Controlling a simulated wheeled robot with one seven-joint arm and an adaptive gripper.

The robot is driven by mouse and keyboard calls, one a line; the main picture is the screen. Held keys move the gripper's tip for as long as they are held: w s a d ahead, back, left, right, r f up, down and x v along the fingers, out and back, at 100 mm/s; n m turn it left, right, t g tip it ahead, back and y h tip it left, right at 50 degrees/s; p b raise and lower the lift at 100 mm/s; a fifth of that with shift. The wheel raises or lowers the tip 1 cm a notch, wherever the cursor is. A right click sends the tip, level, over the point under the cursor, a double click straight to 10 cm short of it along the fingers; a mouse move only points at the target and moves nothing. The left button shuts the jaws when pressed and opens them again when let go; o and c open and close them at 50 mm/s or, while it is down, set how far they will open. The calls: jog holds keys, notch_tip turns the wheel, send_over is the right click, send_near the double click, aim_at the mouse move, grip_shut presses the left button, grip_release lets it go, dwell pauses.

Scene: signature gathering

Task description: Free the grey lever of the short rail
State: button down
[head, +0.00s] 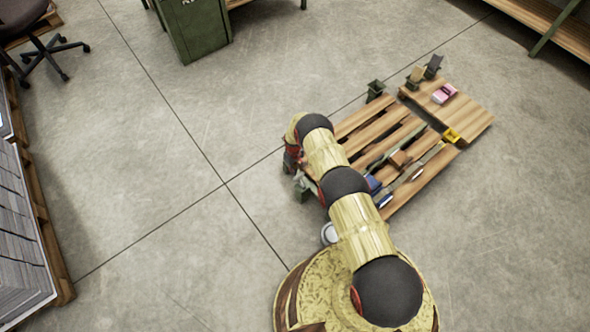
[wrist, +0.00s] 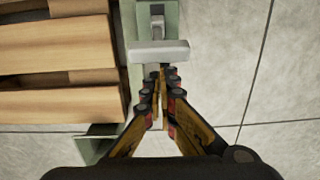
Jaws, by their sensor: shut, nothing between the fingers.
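In the wrist view, a light grey crossbar (wrist: 158,53) with a darker stem behind it sits at a grey-green bracket (wrist: 172,18); this looks like the grey lever. My gripper (wrist: 160,72) is shut and empty, its fingertips close to the bar's near edge. I cannot tell whether they touch it. In the head view my gripper is mostly hidden by my arm, near a small grey-green piece (head: 303,190) at the pallet's left end. I cannot tell which rail is the short one.
A wooden pallet (head: 361,113) lies right of my gripper, with blue, brown, yellow and pink items on it. Several small upright brackets, one dark green (head: 375,90), stand at its far edge. A green bin (head: 193,27) stands at the back.

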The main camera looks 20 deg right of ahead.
jog(key=shift+s+a+r+t+p, duration=0.1)
jog(key=shift+r+t+p, duration=0.1)
jog(key=shift+t+p, duration=0.15)
jog(key=shift+y+p, duration=0.3)
jog(key=shift+p, duration=0.1)
